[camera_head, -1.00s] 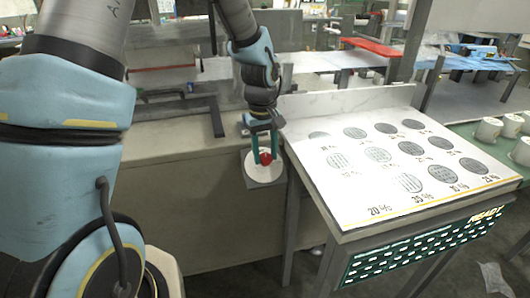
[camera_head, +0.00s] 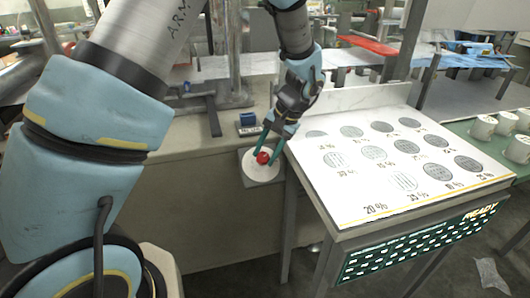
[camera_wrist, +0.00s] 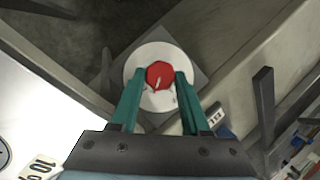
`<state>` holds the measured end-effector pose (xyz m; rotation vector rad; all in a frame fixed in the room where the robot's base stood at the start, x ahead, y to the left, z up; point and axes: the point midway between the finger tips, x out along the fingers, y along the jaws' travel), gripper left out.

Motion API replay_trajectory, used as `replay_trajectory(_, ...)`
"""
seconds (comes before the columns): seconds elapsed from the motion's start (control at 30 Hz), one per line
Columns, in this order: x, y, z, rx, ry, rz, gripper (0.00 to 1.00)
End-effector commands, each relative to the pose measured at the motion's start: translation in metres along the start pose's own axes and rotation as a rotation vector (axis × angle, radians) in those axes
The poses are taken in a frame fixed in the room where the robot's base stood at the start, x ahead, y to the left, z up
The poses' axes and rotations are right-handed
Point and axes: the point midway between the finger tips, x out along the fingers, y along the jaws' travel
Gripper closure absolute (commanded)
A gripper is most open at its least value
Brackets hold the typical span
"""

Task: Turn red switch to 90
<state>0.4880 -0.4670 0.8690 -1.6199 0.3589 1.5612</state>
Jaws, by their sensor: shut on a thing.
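The red switch (camera_head: 263,158) is a small red knob at the middle of a round white dial (camera_head: 256,174) on a grey plate, beside the sloped board. In the wrist view my gripper (camera_wrist: 160,78) also straddles the knob. The dial's markings are too small to read.
A sloped white board (camera_head: 350,212) with grey discs and number labels stands right of the dial, with a green READY panel (camera_head: 420,243) below. White mugs (camera_head: 483,127) stand at the far right.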

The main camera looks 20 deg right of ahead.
Motion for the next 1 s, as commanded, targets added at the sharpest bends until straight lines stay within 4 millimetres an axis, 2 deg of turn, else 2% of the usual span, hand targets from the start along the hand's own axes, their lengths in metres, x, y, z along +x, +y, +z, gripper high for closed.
replay_trajectory(0.5, 0.0002, 0.0049, -0.0004, 0.363, 0.004, -0.206, 1.0)
replay_trajectory(1.0, 0.0001, 0.0059, 0.0004, 0.481, 0.004, -0.271, 1.0)
